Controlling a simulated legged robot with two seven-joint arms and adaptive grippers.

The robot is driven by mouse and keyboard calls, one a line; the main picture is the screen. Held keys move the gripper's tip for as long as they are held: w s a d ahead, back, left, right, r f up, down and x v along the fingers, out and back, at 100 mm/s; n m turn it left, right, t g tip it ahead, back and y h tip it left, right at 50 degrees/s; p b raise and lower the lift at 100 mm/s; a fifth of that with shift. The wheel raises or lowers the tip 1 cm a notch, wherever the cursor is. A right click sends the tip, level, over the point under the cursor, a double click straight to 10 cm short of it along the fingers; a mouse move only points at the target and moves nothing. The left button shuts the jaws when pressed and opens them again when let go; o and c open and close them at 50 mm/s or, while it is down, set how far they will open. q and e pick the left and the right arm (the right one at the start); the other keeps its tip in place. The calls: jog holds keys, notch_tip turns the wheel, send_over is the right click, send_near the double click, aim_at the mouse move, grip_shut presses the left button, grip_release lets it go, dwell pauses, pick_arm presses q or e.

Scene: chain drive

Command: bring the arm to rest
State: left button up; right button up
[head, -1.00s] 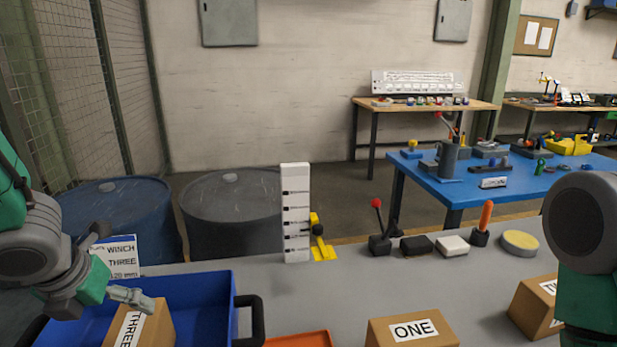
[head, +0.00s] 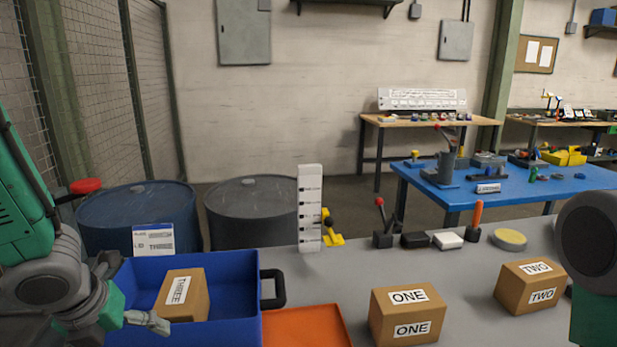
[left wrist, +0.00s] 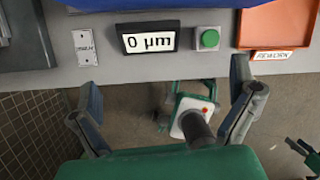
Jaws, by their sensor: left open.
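My left gripper (head: 150,322) is at the lower left of the head view, over the near left part of the blue tray (head: 232,330). In the left wrist view the left gripper (left wrist: 165,100) has its fingers spread wide with nothing between them. Beyond the fingers that view shows the table's edge and the floor. A box labelled THREE (head: 185,295) sits in the blue tray, just right of the gripper and apart from it. My right arm shows at the right edge of the head view; its gripper is out of frame.
Boxes labelled ONE (head: 407,318) and TWO (head: 531,286) stand on the grey table. An orange tray (head: 305,328) lies beside the blue tray. A white graduated post (head: 310,210) stands behind. A 0 µm display (left wrist: 149,41) and green button (left wrist: 209,39) sit near the table edge.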

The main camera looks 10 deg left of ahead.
pick_arm(q)
jog(key=s+d+f+n+g+h, duration=0.1)
jog(key=s+d+f+n, duration=0.25)
jog(key=f+n, duration=0.45)
jog(key=s+d+f+n+g+h, duration=0.1)
jog(key=s+d+f+n, duration=0.1)
jog(key=s+f+n, duration=0.35)
jog(key=s+f+n+g+y, duration=0.1)
jog(key=s+f+n+g, duration=0.1)
jog(key=s+f+n, duration=1.25)
jog(key=w+d+f+n+b, duration=0.1)
jog(key=w+f+b, duration=0.3)
jog(key=b, duration=0.4)
jog(key=shift+w+f+n+t, duration=0.4)
jog(key=shift+w+n, duration=0.1)
jog(key=shift+w, duration=0.25)
pick_arm(e)
notch_tip(320, 180, down, 8)
jog(key=shift+w, duration=0.3)
jog(key=shift+a, duration=0.1)
